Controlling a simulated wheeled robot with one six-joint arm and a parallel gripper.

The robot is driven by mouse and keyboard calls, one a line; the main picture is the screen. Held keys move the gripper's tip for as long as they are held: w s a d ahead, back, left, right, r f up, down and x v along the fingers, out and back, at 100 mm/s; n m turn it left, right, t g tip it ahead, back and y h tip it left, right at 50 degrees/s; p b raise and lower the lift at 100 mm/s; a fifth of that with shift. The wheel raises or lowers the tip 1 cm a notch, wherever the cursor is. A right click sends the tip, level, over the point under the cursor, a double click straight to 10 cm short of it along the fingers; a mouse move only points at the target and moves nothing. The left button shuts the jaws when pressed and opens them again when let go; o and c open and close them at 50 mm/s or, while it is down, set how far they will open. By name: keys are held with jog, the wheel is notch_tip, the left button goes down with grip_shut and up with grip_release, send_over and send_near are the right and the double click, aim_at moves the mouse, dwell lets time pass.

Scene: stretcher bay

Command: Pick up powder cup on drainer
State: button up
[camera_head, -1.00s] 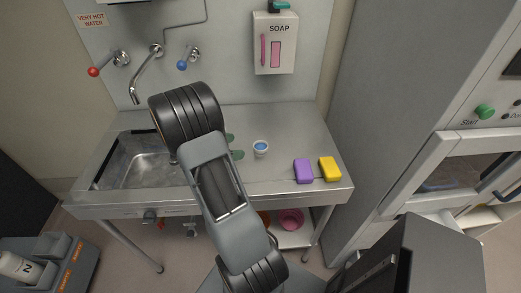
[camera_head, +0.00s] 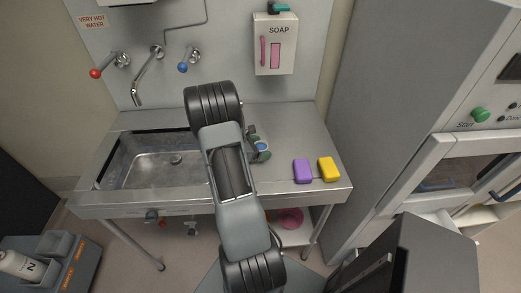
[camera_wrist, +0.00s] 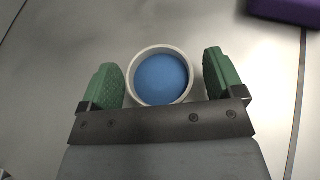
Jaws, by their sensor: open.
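The powder cup is a small white cup (camera_wrist: 160,50) with blue inside, seen from above in the wrist view. It stands on the metal drainer (camera_head: 290,143) beside the sink. In the head view the cup (camera_head: 263,148) is partly hidden by my gripper. My gripper (camera_wrist: 164,80) is open, with one green fingertip pad on each side of the cup. Small gaps show between the pads and the cup, and the cup's far part reaches beyond the fingertips. In the head view my gripper (camera_head: 260,147) is mostly hidden behind my arm.
A purple block (camera_head: 303,171) and a yellow block (camera_head: 329,169) lie right of the cup on the drainer. The sink basin (camera_head: 150,165) is to the left. A soap dispenser (camera_head: 275,45) and taps (camera_head: 150,70) are on the wall behind.

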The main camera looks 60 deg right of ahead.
jog(key=shift+d+f, duration=0.1)
jog(key=shift+c, duration=0.5)
jog(key=c, duration=0.9)
